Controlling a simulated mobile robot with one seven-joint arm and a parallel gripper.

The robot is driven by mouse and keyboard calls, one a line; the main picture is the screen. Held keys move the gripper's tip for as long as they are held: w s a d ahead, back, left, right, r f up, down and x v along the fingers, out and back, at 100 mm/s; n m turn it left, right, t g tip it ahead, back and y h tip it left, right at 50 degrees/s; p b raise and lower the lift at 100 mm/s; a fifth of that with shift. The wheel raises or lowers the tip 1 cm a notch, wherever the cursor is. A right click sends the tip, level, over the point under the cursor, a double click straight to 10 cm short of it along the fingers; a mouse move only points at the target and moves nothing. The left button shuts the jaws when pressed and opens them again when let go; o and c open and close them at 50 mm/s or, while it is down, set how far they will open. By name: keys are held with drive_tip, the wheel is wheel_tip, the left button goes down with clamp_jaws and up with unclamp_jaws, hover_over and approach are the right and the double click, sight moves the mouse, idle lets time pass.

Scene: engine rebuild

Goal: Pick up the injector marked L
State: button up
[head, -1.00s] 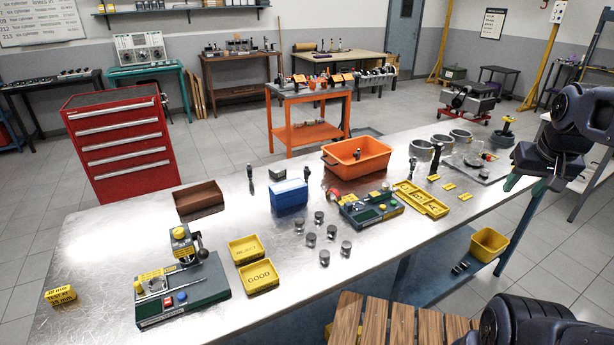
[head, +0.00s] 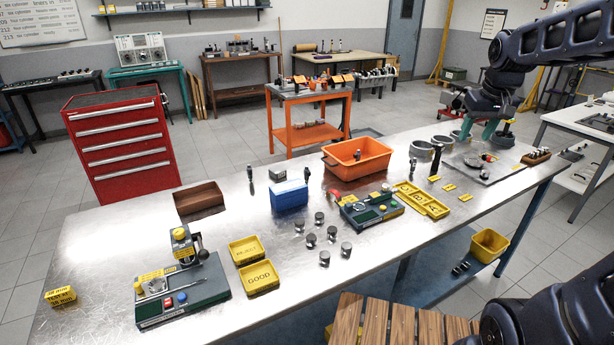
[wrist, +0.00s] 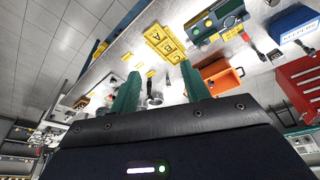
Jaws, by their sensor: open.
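No letter L can be read on any part, so I cannot tell which thing is the injector marked L. Small dark upright parts stand on the metal bench: one (head: 251,172) at the back left, one (head: 307,174) by the blue box and one (head: 434,162) near the metal rings. My gripper (head: 477,131) is above the far right end of the bench, near the rings, with its green fingers apart and pointing down. In the wrist view, my gripper (wrist: 158,85) shows two spread green fingers with nothing held between them.
An orange bin (head: 342,168), a blue box (head: 289,194), yellow lettered trays (head: 432,208) and a green test device (head: 352,218) stand on the bench. A brown rack (head: 535,157) holding small parts is at the right end.

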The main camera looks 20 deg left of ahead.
drive_tip(key=w+a+n+g, duration=0.1)
drive_tip(key=w+a+n, duration=0.2)
drive_tip(key=w+a, duration=0.75)
drive_tip(key=n+g, duration=0.2)
drive_tip(key=n, duration=0.4)
hover_over(307, 167)
drive_tip(key=shift+h, duration=0.3)
drive_tip(key=f, duration=2.1)
drive_tip(key=shift+s+d+f, duration=0.1)
drive_tip(key=shift+d+f, duration=0.2)
wheel_tip(307, 167, down, 5)
drive_tip(key=shift+r, duration=0.1)
drive_tip(key=shift+w+a+f, duration=0.15)
drive_tip(key=shift+a+f, duration=0.05)
drive_tip(key=shift+f, duration=1.15)
drive_tip(key=shift+w+a+f, duration=0.1)
drive_tip(key=shift+a+f, duration=0.05)
drive_tip(key=shift+f, duration=1.15)
clamp_jaws()
